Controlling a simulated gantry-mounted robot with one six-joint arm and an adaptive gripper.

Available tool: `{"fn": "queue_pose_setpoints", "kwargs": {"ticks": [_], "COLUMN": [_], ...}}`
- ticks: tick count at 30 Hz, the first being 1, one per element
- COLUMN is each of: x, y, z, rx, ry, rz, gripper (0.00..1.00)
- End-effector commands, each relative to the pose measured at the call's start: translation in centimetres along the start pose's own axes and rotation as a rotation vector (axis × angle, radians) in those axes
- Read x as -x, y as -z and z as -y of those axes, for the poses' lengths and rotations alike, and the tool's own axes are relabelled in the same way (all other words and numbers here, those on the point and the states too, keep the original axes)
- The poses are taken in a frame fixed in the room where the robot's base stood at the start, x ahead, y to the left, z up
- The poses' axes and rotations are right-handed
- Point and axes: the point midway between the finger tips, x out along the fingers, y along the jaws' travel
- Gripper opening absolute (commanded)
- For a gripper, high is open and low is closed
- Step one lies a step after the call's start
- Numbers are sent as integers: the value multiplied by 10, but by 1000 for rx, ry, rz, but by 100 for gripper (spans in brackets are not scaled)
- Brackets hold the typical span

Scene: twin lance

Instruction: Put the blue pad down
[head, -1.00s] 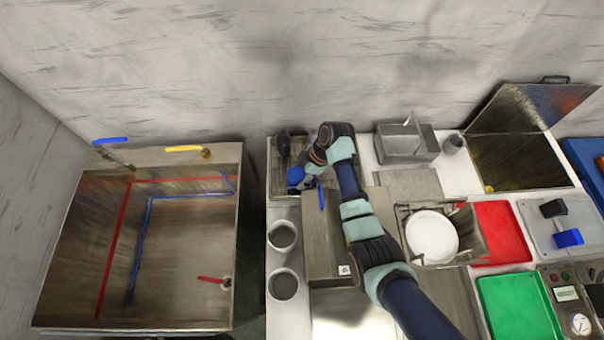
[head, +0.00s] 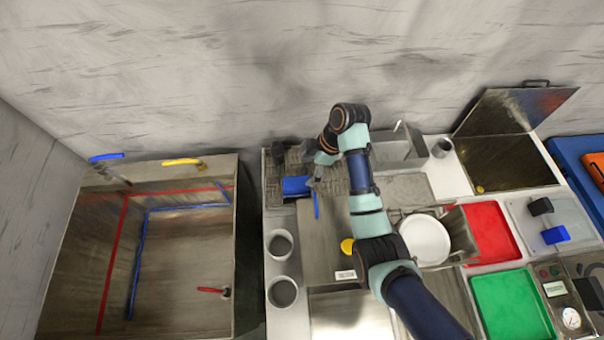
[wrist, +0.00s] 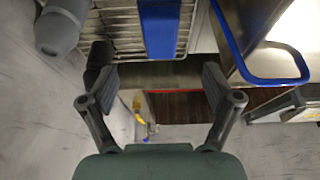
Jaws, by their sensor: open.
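The blue pad (head: 296,186) lies on the wire rack (head: 270,170) at the back left of the counter. In the wrist view the pad (wrist: 160,28) shows at the top, resting on the rack's bars (wrist: 118,30). My gripper (head: 314,182) is just to the pad's right in the head view, partly hidden by my own wrist. In the wrist view my gripper (wrist: 157,80) is open, with its two fingers spread wide and nothing between them. The pad lies beyond the fingertips, apart from them.
A dark grey object (head: 278,153) stands on the rack. A steel box with a blue handle (head: 316,205) is in front. Two grey cups (head: 280,243) (head: 283,292) stand along the counter's left. A deep steel basin (head: 180,265) is at far left. A plate (head: 425,240) sits to the right.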

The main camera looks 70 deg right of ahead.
Motion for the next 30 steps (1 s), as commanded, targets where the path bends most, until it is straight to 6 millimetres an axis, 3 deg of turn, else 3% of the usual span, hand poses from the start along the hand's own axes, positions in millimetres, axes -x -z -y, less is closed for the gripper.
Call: {"fn": "queue_pose_setpoints", "kwargs": {"ticks": [5,18,20,23,25,27,29,30], "x": [14,14,12,-1,-11,-14,-7,1], "y": [0,0,8,56,116,183,235,263], "z": [0,0,2,16,41,84,131,164], "rx": [0,0,1,-8,-29,-64,-102,-130], "ry": [0,1,-7,-69,-154,-253,-320,-348], "rz": [0,0,3,13,-4,-72,-169,-248], "gripper": [89,89,89,89,89,89,89,89]}}
